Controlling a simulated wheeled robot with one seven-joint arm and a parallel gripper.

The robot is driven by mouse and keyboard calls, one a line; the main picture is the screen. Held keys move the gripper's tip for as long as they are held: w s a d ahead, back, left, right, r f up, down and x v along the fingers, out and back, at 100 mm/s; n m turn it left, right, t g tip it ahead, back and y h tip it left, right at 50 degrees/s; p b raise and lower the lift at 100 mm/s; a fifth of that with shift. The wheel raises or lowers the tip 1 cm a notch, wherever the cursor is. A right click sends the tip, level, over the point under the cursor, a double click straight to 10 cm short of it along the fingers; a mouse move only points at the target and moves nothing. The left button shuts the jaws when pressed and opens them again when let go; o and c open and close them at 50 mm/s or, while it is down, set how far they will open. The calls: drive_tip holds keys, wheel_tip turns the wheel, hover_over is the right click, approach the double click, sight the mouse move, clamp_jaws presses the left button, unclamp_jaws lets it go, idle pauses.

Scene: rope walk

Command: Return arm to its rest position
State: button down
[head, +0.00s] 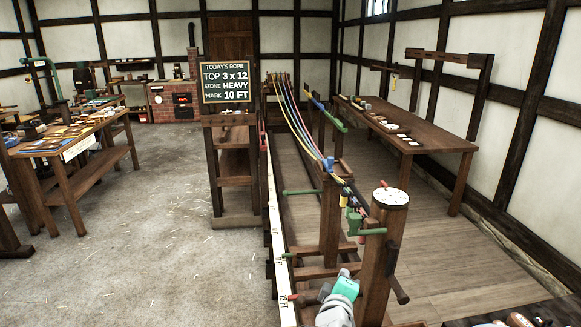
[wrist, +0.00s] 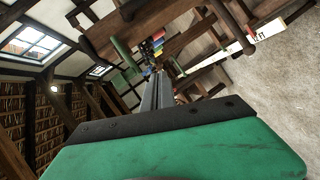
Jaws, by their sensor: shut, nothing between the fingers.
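My gripper (wrist: 158,85) shows in the wrist view as dark fingers pressed together beyond its green body, with nothing between them. In the head view my gripper (head: 346,286) is at the bottom centre, a teal part on my pale arm, low and just left of the round wooden post. The fingertips are hard to make out there. The post has a white dial (head: 390,197) on top. In the wrist view the fingers point toward the wooden frame, with coloured parts (wrist: 158,45) beyond the tips. I cannot tell how far away these are.
Coloured ropes (head: 305,120) run back along the rope walk. A white measuring strip (head: 277,235) runs along its left side. Green handles (head: 300,192) stick out near the post. A chalkboard (head: 226,82) stands behind. A table (head: 425,135) is at right, a bench (head: 90,130) at left. The left floor is open.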

drive_tip(key=s+f+m+g, duration=0.4)
drive_tip(key=s+f+g, duration=0.3)
drive_tip(key=f, duration=0.5)
drive_tip(key=s+a+f+m+g+y, duration=0.1)
drive_tip(key=s+a+f+g, duration=0.1)
drive_tip(key=s, duration=0.3)
drive_tip(key=s+a+f+m+g+y, duration=0.1)
drive_tip(key=s+a+m+g, duration=0.1)
drive_tip(key=s, duration=0.4)
drive_tip(key=s+a+r+g+y, duration=0.2)
drive_tip(key=s+r+g, duration=0.15)
drive_tip(key=s, duration=0.35)
drive_tip(key=w+d+r+m+t, duration=0.1)
drive_tip(key=w+d+r+t, duration=0.1)
drive_tip(key=r, duration=0.3)
drive_tip(key=w+d+r+m+t, duration=0.1)
drive_tip(key=d+r+m+t, duration=0.1)
drive_tip(key=r, duration=0.4)
drive_tip(key=shift+w+d+r+m+y, duration=0.2)
drive_tip(key=shift+w+d+m+y, duration=0.15)
drive_tip(key=shift+d, duration=0.4)
